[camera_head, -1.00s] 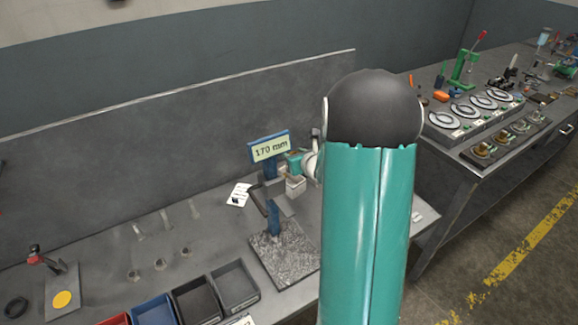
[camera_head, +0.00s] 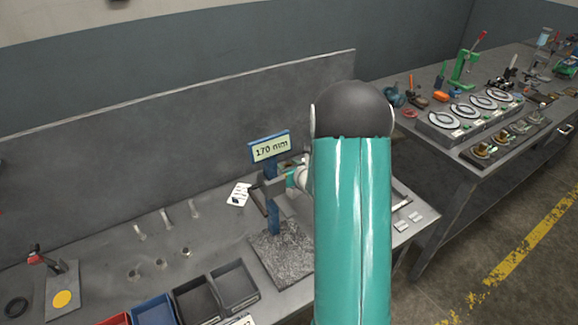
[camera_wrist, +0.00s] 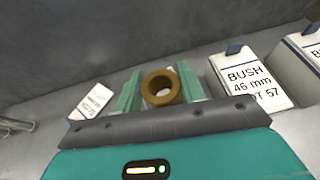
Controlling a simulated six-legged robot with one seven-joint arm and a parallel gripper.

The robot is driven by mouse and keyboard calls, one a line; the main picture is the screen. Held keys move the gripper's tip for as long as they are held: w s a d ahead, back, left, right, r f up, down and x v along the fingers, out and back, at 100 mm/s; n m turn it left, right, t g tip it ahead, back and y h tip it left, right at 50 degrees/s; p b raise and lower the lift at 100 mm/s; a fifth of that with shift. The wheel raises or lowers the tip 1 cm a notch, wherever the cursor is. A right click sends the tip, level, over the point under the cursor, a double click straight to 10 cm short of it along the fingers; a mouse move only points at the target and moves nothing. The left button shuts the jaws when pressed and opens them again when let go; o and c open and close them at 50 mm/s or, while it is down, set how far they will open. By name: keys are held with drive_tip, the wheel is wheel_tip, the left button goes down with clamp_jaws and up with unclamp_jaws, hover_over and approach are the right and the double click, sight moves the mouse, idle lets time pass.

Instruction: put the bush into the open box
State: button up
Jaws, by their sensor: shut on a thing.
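The bush (camera_wrist: 161,87) is a brown-bronze ring held between the two green fingers of my gripper (camera_wrist: 160,92) in the wrist view. My gripper is shut on it, with the ring's hole facing the camera. In the head view my gripper (camera_head: 293,178) is beside the post of the "170 mm" sign, partly hidden by my arm. A white box labelled "BUSH 46 mm" (camera_wrist: 247,82) stands just right of my gripper in the wrist view. A second similar box (camera_wrist: 302,62) stands further right, cut by the frame edge. I cannot tell which box is open.
The "170 mm" display (camera_head: 270,147) stands on a post above a granite-like base (camera_head: 282,256). A white card (camera_head: 238,194) lies left of it. Bins (camera_head: 236,287) line the bench front. A second bench with round gauges (camera_head: 470,108) is at the right.

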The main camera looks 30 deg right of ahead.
drive_tip(key=shift+f, duration=0.3)
drive_tip(key=o, duration=1.1)
drive_tip(key=shift+r, duration=0.15)
drive_tip(key=shift+r, duration=0.35)
drive_tip(key=v, duration=1.2)
drive_tip(key=shift+r, duration=0.1)
